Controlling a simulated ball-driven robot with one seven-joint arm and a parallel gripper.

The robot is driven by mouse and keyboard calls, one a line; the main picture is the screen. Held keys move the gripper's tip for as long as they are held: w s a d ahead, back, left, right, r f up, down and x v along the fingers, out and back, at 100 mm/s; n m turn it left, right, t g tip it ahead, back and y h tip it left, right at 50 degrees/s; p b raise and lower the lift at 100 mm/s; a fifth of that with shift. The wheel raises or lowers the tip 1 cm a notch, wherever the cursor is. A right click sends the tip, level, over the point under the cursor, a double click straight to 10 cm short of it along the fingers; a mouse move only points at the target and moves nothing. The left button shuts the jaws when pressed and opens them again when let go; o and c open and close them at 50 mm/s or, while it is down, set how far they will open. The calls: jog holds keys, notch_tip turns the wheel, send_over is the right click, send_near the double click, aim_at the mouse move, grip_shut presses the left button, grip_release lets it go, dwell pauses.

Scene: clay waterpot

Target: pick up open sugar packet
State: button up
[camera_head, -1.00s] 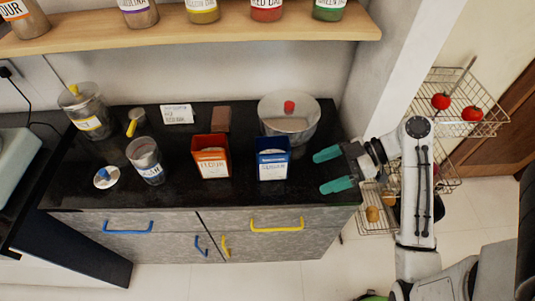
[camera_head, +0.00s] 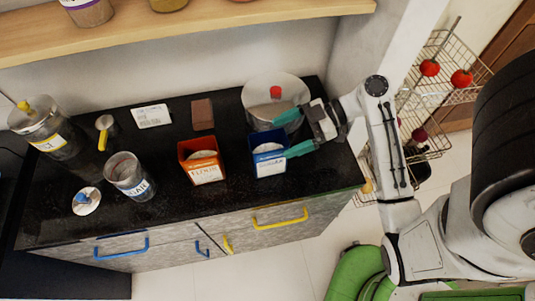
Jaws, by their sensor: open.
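The open sugar packet (camera_head: 269,162) is a blue box with a white label and pale contents, standing upright near the front right of the black counter (camera_head: 320,178). My gripper (camera_head: 291,133) has teal fingers and is open. It reaches in from the right, with one finger at the packet's far side and the other at its near right edge. I cannot tell whether either finger touches the packet. An orange-red flour packet (camera_head: 201,163) stands to the left of the sugar packet, with a gap between them.
A metal pot (camera_head: 262,95) with a red knob stands close behind my gripper. A wooden shelf (camera_head: 190,25) hangs above.

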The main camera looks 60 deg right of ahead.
aim_at(268, 144)
jog(key=shift+p+x, duration=0.7)
jog(key=shift+x, duration=2.2)
jog(key=shift+s, duration=0.1)
jog(key=shift+c, duration=0.2)
jog(key=shift+r, duration=0.1)
jog(key=c, duration=1.6)
jog(key=shift+c, duration=0.2)
